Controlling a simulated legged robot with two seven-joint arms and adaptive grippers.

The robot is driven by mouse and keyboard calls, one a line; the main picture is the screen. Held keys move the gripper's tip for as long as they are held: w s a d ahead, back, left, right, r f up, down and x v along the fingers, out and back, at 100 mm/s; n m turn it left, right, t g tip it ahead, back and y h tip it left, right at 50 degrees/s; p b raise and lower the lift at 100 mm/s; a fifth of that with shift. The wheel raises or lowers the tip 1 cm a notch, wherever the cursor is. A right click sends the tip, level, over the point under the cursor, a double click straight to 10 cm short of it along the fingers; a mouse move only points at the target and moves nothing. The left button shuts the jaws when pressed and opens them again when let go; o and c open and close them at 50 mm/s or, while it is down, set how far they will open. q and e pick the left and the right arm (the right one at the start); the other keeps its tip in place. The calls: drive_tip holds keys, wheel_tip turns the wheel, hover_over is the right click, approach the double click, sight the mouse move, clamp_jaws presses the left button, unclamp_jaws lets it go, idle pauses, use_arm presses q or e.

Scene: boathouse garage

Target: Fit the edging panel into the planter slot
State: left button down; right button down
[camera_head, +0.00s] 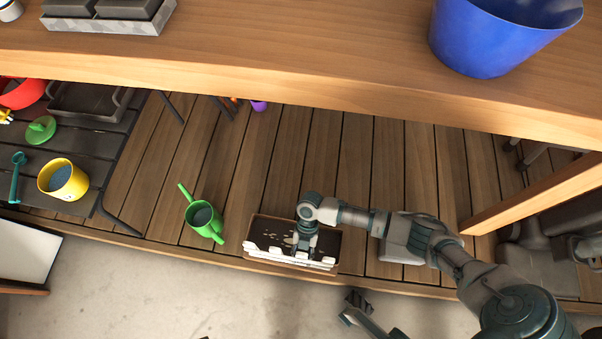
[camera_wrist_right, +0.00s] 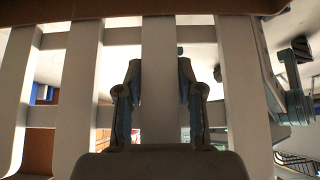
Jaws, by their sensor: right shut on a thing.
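The edging panel (camera_head: 290,257) is a white picket strip along the front side of the brown planter (camera_head: 257,232). My right gripper (camera_head: 305,242) points down over the planter and is shut on the panel. In the right wrist view the fingers (camera_wrist_right: 158,105) flank one middle picket of the panel (camera_wrist_right: 80,85). I cannot tell whether the panel's lower edge sits in the slot, as the slot is hidden. My left gripper (camera_head: 352,308) is low in the head view, in front of the deck and apart from the planter; its jaw state is unclear.
A green watering can (camera_head: 204,219) stands left of the planter on the wooden deck (camera_head: 345,165). A yellow bucket (camera_head: 63,179) and toys stand on a dark slatted table (camera_head: 103,140). A wooden tabletop (camera_head: 300,45) with a blue bucket (camera_head: 490,40) spans the top.

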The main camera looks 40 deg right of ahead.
drive_tip(key=shift+f, duration=0.15)
idle(0.6)
drive_tip(key=c, duration=0.7)
unclamp_jaws()
drive_tip(key=shift+o, duration=0.2)
drive_tip(key=v, duration=1.2)
drive_tip(key=shift+d+f, duration=0.1)
